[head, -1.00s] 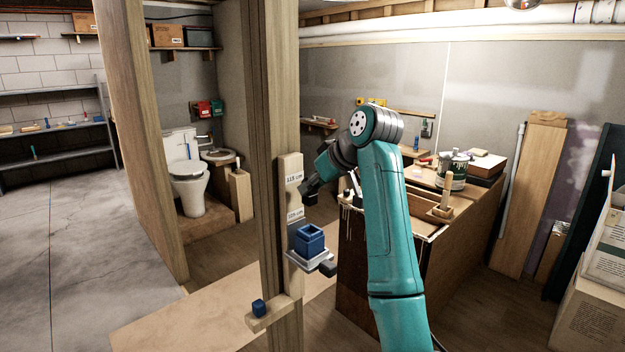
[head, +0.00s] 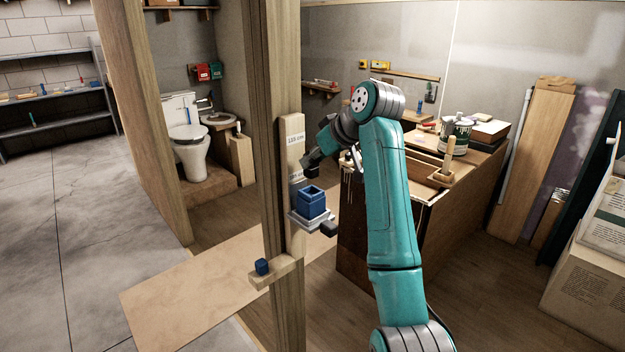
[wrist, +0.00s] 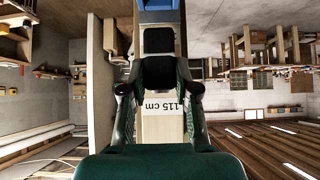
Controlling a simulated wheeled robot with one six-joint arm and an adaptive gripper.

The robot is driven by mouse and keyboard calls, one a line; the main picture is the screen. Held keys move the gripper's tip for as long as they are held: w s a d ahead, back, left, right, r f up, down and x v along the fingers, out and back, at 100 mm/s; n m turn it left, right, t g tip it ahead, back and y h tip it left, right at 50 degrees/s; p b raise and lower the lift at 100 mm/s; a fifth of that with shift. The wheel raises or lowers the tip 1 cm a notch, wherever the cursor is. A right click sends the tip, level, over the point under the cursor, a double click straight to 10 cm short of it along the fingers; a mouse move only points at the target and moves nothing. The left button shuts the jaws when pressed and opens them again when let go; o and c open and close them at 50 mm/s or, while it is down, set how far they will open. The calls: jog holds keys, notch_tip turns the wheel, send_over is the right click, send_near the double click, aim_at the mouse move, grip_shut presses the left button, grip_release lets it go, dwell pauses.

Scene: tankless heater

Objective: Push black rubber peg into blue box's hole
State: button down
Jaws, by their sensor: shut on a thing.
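The blue box (head: 312,204) is square, with an opening in its top. It sits on a pale bracket (head: 303,222) on the wooden post. My gripper (head: 309,165) is just above the box and bent towards the post. In the wrist view my gripper (wrist: 158,88) has its fingers around the black rubber peg (wrist: 158,73). The peg's far end points at the blue box (wrist: 158,4) at the top edge. The peg looks apart from the box, but the box's opening is hidden in that view. In the head view the peg is too small and dark to make out clearly.
The wooden post (head: 283,90) carries a height label (head: 296,139), also in the wrist view (wrist: 165,106). A small blue block (head: 262,267) rests on a lower wooden ledge (head: 273,277). A workbench (head: 410,235) with a paint can (head: 455,135) stands at right.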

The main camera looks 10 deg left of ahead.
aim_at(314, 178)
jog(key=shift+f, duration=0.2)
jog(key=shift+f, duration=1.45)
jog(key=shift+f, duration=1.15)
dwell(1.3)
jog(key=c, duration=0.8)
grip_release()
jog(key=v, duration=1.2)
